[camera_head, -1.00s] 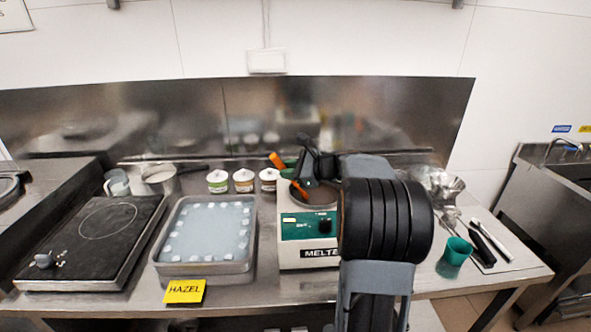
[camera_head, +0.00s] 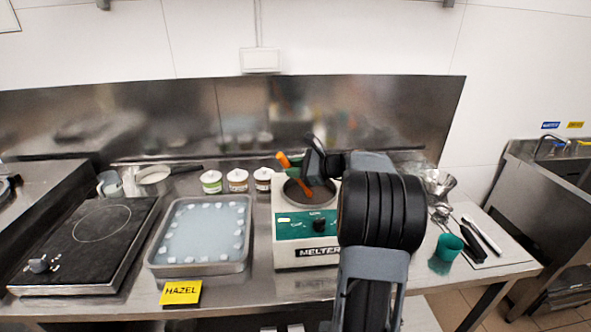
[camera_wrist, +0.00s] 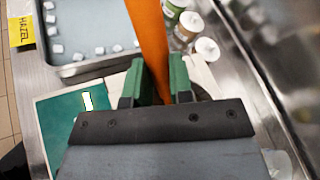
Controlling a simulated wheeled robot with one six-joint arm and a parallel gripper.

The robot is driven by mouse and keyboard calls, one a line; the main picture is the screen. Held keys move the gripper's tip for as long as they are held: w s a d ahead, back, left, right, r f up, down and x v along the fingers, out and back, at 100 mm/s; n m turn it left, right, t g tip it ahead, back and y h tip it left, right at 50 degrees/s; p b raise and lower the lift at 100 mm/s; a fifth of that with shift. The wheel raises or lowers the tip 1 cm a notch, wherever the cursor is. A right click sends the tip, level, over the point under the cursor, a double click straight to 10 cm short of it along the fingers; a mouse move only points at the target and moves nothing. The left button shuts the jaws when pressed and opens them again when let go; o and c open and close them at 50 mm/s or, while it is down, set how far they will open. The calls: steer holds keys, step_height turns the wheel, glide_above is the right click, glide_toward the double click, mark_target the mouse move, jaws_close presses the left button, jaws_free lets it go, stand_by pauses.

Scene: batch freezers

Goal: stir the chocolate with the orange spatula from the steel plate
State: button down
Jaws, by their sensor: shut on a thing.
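My gripper (camera_wrist: 159,82) is shut on the orange spatula (camera_wrist: 148,40), whose shaft stands between the green fingers in the wrist view. In the head view the orange spatula (camera_head: 283,160) tilts, with its upper end to the left and its lower part (camera_head: 304,187) over the dark chocolate (camera_head: 312,194) in the melter (camera_head: 290,253). I cannot tell how deep its tip is in the chocolate. My arm hides the right part of the melter and any steel plate behind it.
A tray with white cubes (camera_head: 160,269) and a black hot plate (camera_head: 120,258) stand to the left. Several lidded jars (camera_head: 238,180) stand behind. A green cup (camera_head: 447,247), dark tools (camera_head: 474,246) and a metal funnel (camera_head: 437,183) lie to the right.

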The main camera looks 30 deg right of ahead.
steer(key=shift+r, duration=0.1)
steer(key=a+r+p, duration=0.4)
steer(key=r, duration=0.2)
steer(key=shift+s+r, duration=0.15)
steer(key=shift+r, duration=0.1)
stand_by(0.6)
stand_by(0.8)
step_height(320, 180, up, 5)
steer(key=p, duration=0.4)
stand_by(0.6)
